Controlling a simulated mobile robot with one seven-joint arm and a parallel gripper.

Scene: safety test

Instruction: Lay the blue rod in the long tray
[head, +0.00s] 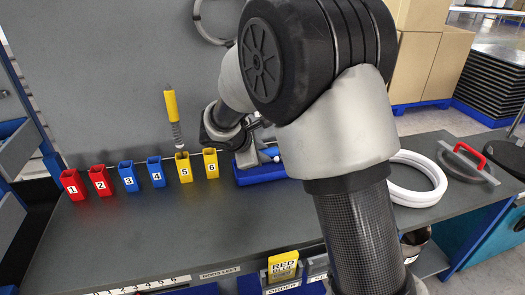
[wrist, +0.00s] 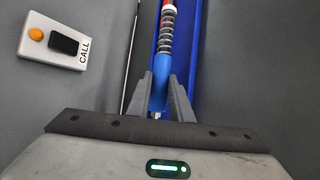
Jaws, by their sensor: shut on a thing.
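My gripper (wrist: 160,85) is shut on the blue rod (wrist: 159,97), gripping its blue end. The rod's metal spring (wrist: 166,40) runs away from the fingers, with a white and red part beyond it at the picture's top edge. The long blue tray (wrist: 186,50) lies behind the rod, and the rod runs along it. I cannot tell whether the rod touches the tray floor. In the head view the long tray (head: 262,175) sits on the bench right of the numbered holders. My arm hides part of it, and only a bit of blue rod (head: 270,152) shows above it.
Red, blue and yellow holders numbered 1 to 6 (head: 128,178) stand in a row. A call button box (wrist: 55,42) is beside the tray. White rings (head: 418,180) lie right. The bench front (head: 180,235) is clear.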

